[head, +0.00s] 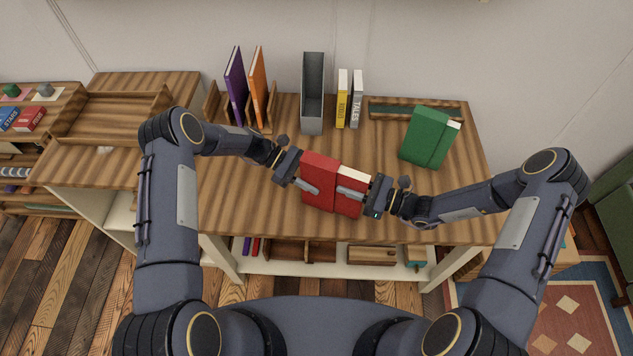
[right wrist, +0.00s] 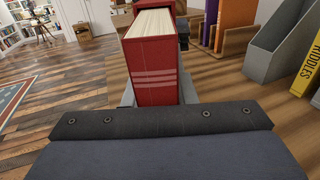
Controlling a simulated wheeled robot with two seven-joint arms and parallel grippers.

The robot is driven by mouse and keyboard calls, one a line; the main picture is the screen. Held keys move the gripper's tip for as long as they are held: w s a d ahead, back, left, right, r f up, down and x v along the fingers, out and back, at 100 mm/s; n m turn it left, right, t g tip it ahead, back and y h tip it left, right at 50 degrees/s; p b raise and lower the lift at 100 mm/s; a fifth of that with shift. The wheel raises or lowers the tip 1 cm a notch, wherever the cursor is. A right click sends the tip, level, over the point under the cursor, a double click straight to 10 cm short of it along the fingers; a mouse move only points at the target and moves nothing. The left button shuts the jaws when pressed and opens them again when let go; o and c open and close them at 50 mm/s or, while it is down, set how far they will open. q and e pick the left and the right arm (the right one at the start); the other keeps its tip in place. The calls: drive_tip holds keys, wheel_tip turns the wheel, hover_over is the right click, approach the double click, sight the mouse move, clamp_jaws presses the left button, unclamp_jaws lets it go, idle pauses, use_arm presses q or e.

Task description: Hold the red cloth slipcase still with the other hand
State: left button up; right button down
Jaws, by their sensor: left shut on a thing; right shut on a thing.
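The red cloth slipcase (head: 318,167) is above the wooden top, near its front edge. My left gripper (head: 309,187) is shut on its left side. A red book (head: 349,206) with pale pages sticks out of the slipcase to the right, partly inside it. My right gripper (head: 352,191) is shut on the book's outer part. In the right wrist view the book (right wrist: 157,75) fills the middle, pages upward, and part of the slipcase (right wrist: 180,8) shows behind it. How deep the book sits inside is hidden.
Behind stand a wooden rack (head: 213,104) with purple and orange books, a grey file holder (head: 312,118), yellow (head: 341,100) and grey (head: 357,101) books, and a green slipcase (head: 425,138) with a book at right. An empty wooden tray (head: 112,113) is at left.

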sight(362, 190)
drive_tip(key=shift+w+a+r, duration=0.1)
drive_tip(key=shift+a+r, duration=0.05)
drive_tip(key=shift+x, duration=1.9)
drive_tip(key=c, duration=1.1)
unclamp_jaws()
drive_tip(key=shift+s+a, duration=0.1)
drive_tip(key=shift+s, duration=0.1)
drive_tip(key=shift+o, duration=1.2)
drive_tip(key=shift+s, duration=0.1)
drive_tip(key=v, duration=0.7)
drive_tip(key=o, duration=0.6)
drive_tip(key=shift+d, duration=0.25)
drive_tip(key=shift+c, duration=0.2)
